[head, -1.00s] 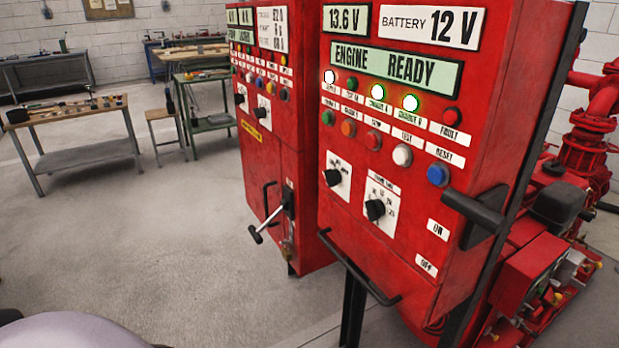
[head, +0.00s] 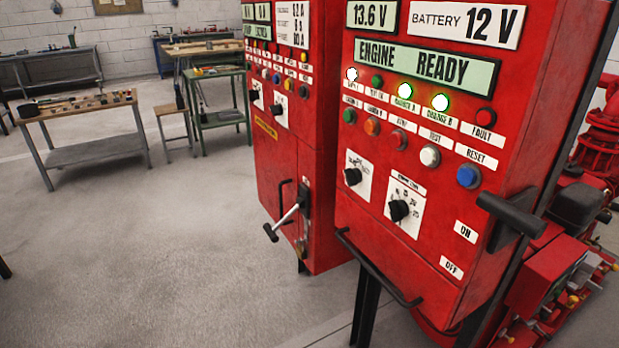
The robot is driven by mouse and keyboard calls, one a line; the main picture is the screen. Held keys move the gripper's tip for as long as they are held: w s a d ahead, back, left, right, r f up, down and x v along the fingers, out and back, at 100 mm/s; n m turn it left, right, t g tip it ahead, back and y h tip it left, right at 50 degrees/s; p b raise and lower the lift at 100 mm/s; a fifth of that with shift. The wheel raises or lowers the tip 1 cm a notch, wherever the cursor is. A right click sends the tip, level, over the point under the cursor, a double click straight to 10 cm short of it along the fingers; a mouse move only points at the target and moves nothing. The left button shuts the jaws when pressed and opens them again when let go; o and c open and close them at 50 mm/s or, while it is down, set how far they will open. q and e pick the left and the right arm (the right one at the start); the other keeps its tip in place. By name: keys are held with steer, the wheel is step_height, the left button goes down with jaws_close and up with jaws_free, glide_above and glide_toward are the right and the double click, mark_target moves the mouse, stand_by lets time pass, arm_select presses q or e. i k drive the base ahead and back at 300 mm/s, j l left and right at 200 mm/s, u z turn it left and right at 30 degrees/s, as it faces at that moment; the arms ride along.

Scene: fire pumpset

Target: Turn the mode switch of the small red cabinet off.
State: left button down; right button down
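Two red cabinets stand side by side, and I cannot tell for sure which one the task calls small. The nearer red cabinet (head: 398,258) shows "ENGINE READY" and has two black rotary knobs on white plates. Its left knob (head: 353,177) and right knob (head: 399,210) have plate lettering too small to read surely. The farther red cabinet (head: 276,163) is to the left, also with two black knobs, a left one (head: 253,95) and a right one (head: 276,109). Neither of my grippers is in view, and nothing touches the knobs.
A black lever (head: 510,214) sticks out at the nearer cabinet's right, by ON and OFF labels. A black rail (head: 375,268) juts from its lower front, and a lever handle (head: 284,222) from the farther cabinet. Workbenches (head: 90,142) stand behind. Floor at left (head: 130,260) is clear.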

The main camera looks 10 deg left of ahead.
mark_target(353, 177)
steer(key=l+z, duration=0.45)
steer(key=i+l+z, duration=0.2)
steer(key=z, duration=0.2)
steer(key=l, duration=0.1)
